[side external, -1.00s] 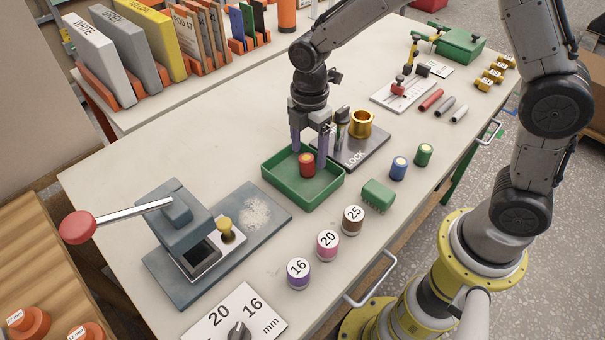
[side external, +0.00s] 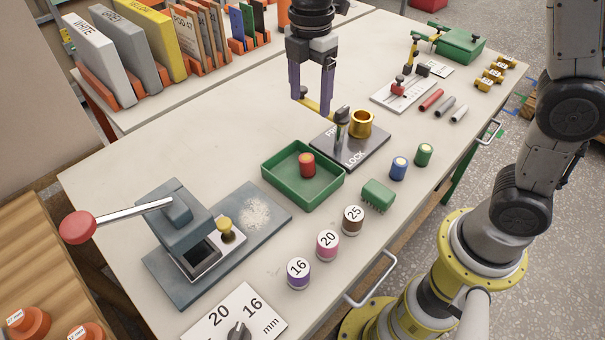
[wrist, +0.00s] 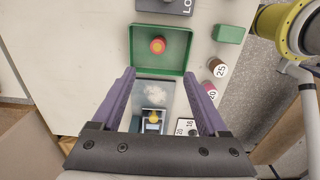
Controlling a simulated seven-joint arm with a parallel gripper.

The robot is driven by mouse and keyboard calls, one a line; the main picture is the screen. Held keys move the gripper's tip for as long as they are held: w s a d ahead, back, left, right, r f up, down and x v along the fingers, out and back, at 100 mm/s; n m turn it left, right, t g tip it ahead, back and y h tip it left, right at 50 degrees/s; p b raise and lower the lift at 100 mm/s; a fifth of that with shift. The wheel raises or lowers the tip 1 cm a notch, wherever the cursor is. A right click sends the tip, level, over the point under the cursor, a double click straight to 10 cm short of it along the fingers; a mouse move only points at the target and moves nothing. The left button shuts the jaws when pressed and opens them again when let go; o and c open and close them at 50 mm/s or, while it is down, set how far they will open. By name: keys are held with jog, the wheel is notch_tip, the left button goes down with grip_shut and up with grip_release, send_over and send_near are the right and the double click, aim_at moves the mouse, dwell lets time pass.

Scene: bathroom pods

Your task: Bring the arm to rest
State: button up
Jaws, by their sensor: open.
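My gripper (side external: 312,106) hangs above the table in the side view, behind and above the green tray. Its purple fingers are apart with nothing between them; they also show spread in the wrist view (wrist: 172,98). The wrist view shows the red cylinder (wrist: 158,45) and the tray (wrist: 134,62) ahead of the fingertips.
A dark lock plate (side external: 370,152) with a brass cup (side external: 361,123) lies beside the tray. A press with a red-knobbed lever (side external: 180,230) stands front left. Numbered cylinders (side external: 327,245), a green brush-like block (side external: 378,196), and blue (side external: 399,168) and green (side external: 423,154) cylinders line the near edge.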

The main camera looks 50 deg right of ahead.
jog(key=shift+d+r, duration=0.1)
jog(key=s+d+r+m+t, duration=0.3)
jog(key=s+d+r+m, duration=0.25)
jog(key=s+r, duration=0.4)
jog(key=s+d+f+m+t, duration=0.2)
jog(key=s+f+m, duration=0.5)
jog(key=s+m, duration=0.5)
jog(key=shift+d+f+t, duration=0.3)
jog(key=shift+d+f, duration=0.1)
jog(key=shift+d, duration=0.1)
